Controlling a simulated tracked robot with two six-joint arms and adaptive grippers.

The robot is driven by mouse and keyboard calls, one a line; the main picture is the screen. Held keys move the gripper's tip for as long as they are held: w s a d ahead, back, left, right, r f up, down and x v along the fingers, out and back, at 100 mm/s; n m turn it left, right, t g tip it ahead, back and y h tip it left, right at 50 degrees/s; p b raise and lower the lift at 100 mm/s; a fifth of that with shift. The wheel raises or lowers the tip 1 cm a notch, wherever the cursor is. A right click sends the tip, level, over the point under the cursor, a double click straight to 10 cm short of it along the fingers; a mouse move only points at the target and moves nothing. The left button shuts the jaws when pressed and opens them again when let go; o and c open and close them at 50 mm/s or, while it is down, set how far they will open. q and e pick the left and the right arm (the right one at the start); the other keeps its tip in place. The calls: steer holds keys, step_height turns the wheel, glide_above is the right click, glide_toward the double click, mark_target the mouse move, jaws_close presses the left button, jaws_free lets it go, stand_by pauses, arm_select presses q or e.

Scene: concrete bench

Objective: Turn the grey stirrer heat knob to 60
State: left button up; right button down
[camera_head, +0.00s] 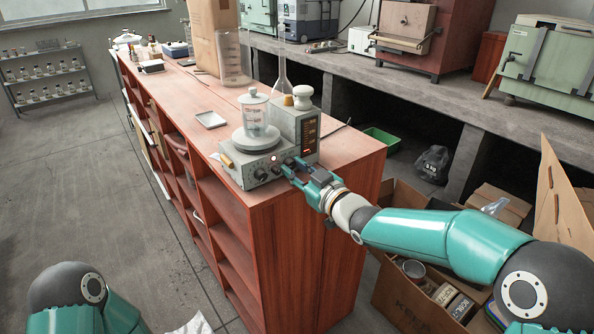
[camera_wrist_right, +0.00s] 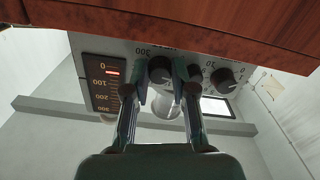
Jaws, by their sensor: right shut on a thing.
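The grey stirrer (camera_head: 257,174) stands on the red-brown wooden bench near its front corner. A glass beaker with a lid (camera_head: 256,115) sits on its round white plate. My right gripper (camera_head: 293,168) reaches the right part of the stirrer's front panel. In the right wrist view, its two fingers (camera_wrist_right: 168,78) are shut on a dark knob (camera_wrist_right: 160,68) with "300" printed beside it. I take this for the heat knob; its pointer is hard to read. A second dark knob (camera_wrist_right: 222,80) is beside it, free. My left gripper is out of view.
A scale (camera_wrist_right: 107,82) marked 0 to 300 shows a red light between 0 and 100. A white-capped bottle (camera_head: 302,97) stands on the stirrer's grey housing. A flask (camera_head: 283,75) and large beaker (camera_head: 229,60) are behind. An open cardboard box (camera_head: 395,300) is on the floor.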

steer(key=shift+f+m, duration=0.15)
steer(key=shift+m, duration=0.35)
steer(key=c, duration=0.9)
jaws_free()
steer(key=shift+c, duration=0.2)
steer(key=v, duration=0.8)
